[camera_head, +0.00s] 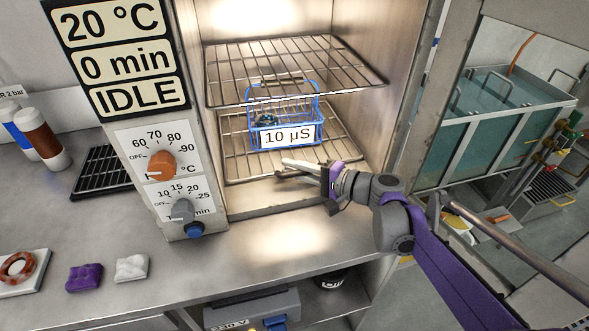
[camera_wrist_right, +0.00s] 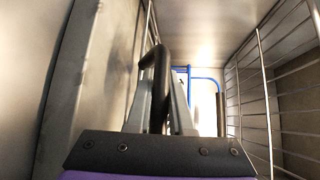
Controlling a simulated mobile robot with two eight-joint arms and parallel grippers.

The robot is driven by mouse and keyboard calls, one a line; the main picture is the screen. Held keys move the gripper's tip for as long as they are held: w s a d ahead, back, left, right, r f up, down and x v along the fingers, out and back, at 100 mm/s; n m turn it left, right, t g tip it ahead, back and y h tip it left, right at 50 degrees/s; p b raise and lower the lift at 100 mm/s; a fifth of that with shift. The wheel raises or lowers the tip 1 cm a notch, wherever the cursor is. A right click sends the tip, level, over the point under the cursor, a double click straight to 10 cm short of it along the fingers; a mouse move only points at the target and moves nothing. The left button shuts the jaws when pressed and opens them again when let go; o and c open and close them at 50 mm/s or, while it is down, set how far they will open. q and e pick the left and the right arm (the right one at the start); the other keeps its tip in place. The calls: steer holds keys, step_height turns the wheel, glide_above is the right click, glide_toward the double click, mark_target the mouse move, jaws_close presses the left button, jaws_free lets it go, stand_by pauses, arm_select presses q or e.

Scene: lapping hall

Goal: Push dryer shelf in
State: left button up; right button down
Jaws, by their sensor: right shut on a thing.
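The open dryer has two wire shelves. The upper shelf (camera_head: 225,75) is bare. The lower shelf (camera_head: 237,158) carries a blue wire basket (camera_head: 285,134) with a "10 µS" label. My right gripper (camera_head: 300,170) is at the front edge of the lower shelf, shut on a dark curved handle (camera_wrist_right: 160,70) seen between its fingers in the right wrist view. The blue basket (camera_wrist_right: 205,79) shows beyond the fingers there. The handle's join to the shelf is hidden. My left gripper is out of view.
The dryer's right wall (camera_head: 385,90) stands close to my right arm. The control panel (camera_head: 160,175) with two knobs is to the left, under an IDLE display (camera_head: 122,60). The bench in front of the opening is clear; small pads (camera_head: 132,267) lie further left.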

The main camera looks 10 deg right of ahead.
steer(key=shift+w+r, duration=0.1)
steer(key=shift+w, duration=0.2)
steer(key=c, duration=0.8)
jaws_free()
steer(key=shift+w, duration=0.1)
steer(key=shift+d, duration=0.1)
steer(key=p+v, duration=0.1)
steer(key=v, duration=0.5)
steer(key=shift+d, duration=0.1)
steer(key=shift+s+d+r, duration=0.1)
steer(key=shift+s+d, duration=0.3)
steer(key=shift+s, duration=0.15)
